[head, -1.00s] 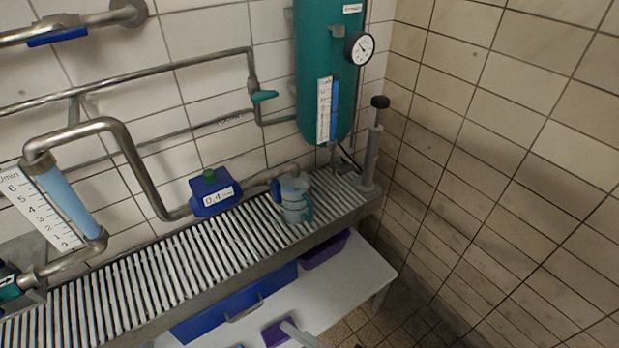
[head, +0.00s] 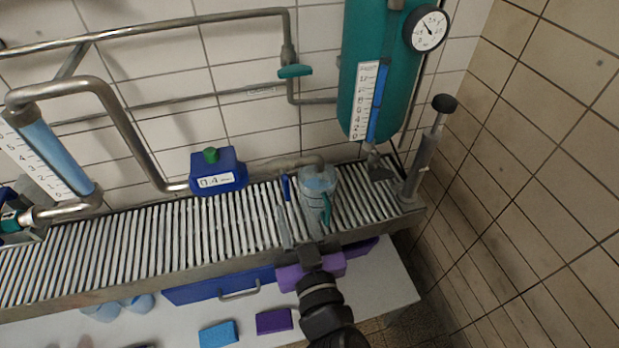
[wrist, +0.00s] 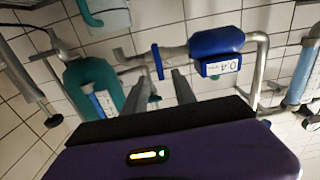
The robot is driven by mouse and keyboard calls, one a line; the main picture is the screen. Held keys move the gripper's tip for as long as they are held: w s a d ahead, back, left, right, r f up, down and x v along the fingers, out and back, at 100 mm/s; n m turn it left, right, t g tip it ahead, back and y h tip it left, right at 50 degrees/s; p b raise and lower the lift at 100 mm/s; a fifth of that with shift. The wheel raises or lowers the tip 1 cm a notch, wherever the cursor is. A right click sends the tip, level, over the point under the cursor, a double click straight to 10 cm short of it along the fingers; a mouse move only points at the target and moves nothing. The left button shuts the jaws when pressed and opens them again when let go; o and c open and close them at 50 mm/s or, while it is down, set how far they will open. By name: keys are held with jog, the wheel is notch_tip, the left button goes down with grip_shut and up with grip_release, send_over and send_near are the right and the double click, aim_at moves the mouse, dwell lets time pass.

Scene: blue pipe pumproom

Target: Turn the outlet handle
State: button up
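The blue lever handle (head: 286,187) on the outlet pipe shows beside the clear jug, pointing down toward the grating. In the wrist view this handle (wrist: 157,62) appears just beyond my fingertips and between them. My gripper (head: 298,212) has a purple body and reaches up from the front edge of the grating. Its two grey fingers (wrist: 161,76) are apart with nothing between them. In the head view the right finger overlaps the lower part of the jug; I cannot tell whether they touch.
The clear jug (head: 317,182) with a teal handle stands under the spout. A blue meter box (head: 218,172) sits left on the pipe. The teal tank (head: 363,95) and an upright pump (head: 425,155) stand right. A teal valve handle (head: 295,71) is above. The slatted grating (head: 150,233) is clear at left.

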aim_at(287, 189)
jog(key=shift+w, duration=0.55)
jog(key=p+x, duration=0.1)
jog(key=x, duration=0.5)
jog(key=shift+w+a+f+p, duration=0.1)
jog(key=shift+w+a+p, duration=0.1)
jog(key=shift+w+p, duration=0.2)
jog(key=shift+s, duration=0.1)
grip_shut()
